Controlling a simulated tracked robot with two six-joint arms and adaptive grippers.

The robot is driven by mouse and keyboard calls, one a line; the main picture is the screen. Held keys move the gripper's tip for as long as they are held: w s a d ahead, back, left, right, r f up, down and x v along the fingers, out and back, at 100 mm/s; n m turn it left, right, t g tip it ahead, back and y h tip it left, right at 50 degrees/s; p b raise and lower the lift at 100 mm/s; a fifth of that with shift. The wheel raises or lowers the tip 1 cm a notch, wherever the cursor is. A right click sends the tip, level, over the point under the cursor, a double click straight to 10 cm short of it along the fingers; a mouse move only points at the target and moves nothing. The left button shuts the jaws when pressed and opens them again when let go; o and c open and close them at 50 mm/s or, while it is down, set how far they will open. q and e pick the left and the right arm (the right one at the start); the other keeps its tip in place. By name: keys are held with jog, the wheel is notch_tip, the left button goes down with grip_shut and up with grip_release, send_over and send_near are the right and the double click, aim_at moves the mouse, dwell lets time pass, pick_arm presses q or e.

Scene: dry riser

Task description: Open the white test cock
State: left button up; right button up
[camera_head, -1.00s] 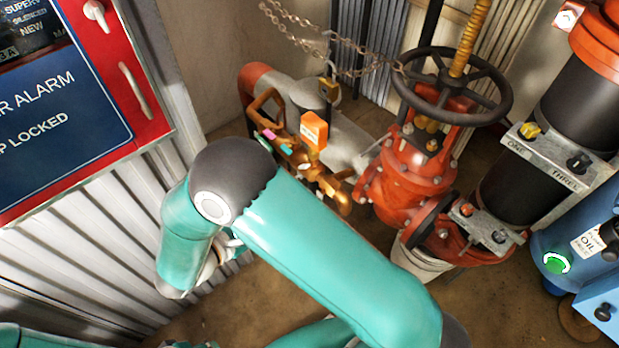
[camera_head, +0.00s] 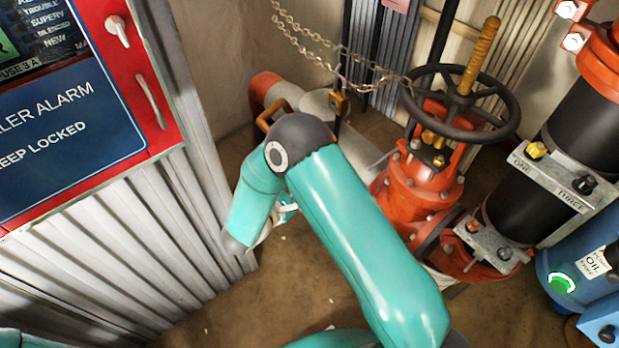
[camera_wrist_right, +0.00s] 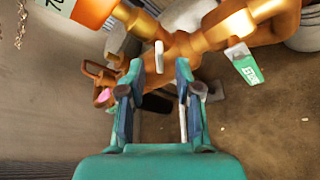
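In the right wrist view, a small white lever (camera_wrist_right: 159,54), which looks like the white test cock's handle, stands on the brass body (camera_wrist_right: 188,48). It lies just beyond and between the fingertips of my right gripper (camera_wrist_right: 159,75). The gripper is open, with an empty gap between its fingers. A pink handle (camera_wrist_right: 104,95) is left of the fingers, and a green handle (camera_wrist_right: 242,65) is to the right. In the head view my right arm hides most of the brass assembly and the gripper. My left gripper is not in view.
A red alarm panel (camera_head: 165,135) is at left.

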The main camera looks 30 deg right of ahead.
jog(key=shift+x, duration=0.95)
